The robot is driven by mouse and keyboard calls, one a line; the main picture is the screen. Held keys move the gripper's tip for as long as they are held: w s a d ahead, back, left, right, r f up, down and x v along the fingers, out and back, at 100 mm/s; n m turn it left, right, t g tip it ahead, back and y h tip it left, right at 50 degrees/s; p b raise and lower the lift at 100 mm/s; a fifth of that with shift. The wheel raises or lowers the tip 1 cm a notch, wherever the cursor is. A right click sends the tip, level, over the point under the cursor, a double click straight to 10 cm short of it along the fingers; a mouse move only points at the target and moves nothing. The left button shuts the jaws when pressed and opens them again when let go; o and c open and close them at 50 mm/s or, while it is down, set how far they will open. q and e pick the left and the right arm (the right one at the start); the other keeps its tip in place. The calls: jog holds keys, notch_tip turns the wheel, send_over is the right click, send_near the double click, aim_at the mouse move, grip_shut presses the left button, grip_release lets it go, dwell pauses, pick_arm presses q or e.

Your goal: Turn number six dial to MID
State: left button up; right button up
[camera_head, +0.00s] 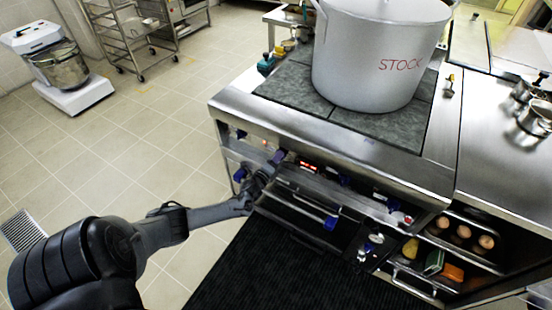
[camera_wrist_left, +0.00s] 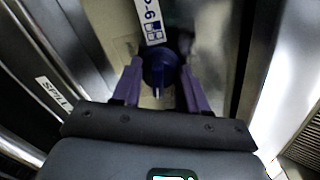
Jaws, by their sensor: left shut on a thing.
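The number six dial (camera_wrist_left: 158,72) is a dark blue round knob in the left wrist view. A white label (camera_wrist_left: 151,18) with a blue grid mark and a sideways "6" sits just beyond it. My left gripper (camera_wrist_left: 161,80) is shut on the dial, one purple finger on each side. In the head view my left gripper (camera_head: 276,160) is against the front panel of the steel stove, left of a lit red display (camera_head: 309,165). There the fingers largely hide the dial. The dial's setting marks are too small to read. My right gripper is not in view.
A big stockpot (camera_head: 375,55) marked STOCK stands on the stove top (camera_head: 290,86). An oven handle (camera_head: 300,208) runs below.

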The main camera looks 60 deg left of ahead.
pick_arm(q)
jog(key=m+p, duration=0.1)
jog(key=m, duration=0.5)
jog(key=shift+w+d+r+y, duration=0.1)
jog(key=shift+y, duration=0.2)
jog(key=m, duration=0.3)
jog(key=shift+m, duration=0.4)
jog(key=shift+d+m, duration=0.1)
jog(key=shift+m, duration=0.7)
jog(key=o, duration=1.1)
jog(key=shift+c, duration=0.2)
